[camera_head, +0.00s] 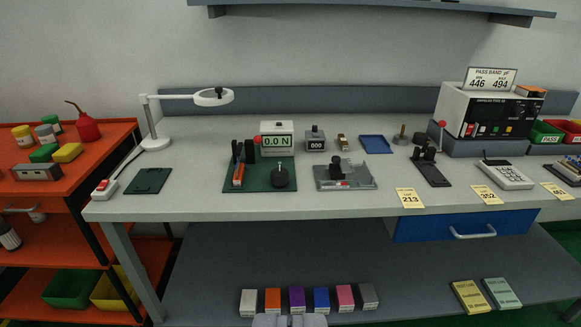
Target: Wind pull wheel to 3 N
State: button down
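A white force display (277,140) reads 0.0 N at the back of a dark green base plate (258,184) on the bench. A black round wheel with a small upright pin (280,179), which looks like the pull wheel, sits at the plate's right side. A black upright fixture with an orange-brown part (239,172) stands at the plate's left. A red knob shows beside the display. My gripper (290,321) shows only as grey tips at the bottom edge, far in front of and below the wheel, touching nothing visible. Its opening is unclear.
A counter box (315,140) and a grey fixture (343,174) stand right of the plate. A magnifier lamp (155,138) and a dark green mat (149,181) are left. Several small boxes (321,299) line the lower shelf. A tester (485,112) stands at right.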

aim_at(280, 176)
jog(key=u, duration=0.05)
jog(key=i, duration=0.9)
jog(key=z, duration=1.15)
jog(key=k, duration=1.85)
jog(key=u, duration=0.75)
jog(key=i, duration=0.95)
jog(key=z, duration=0.05)
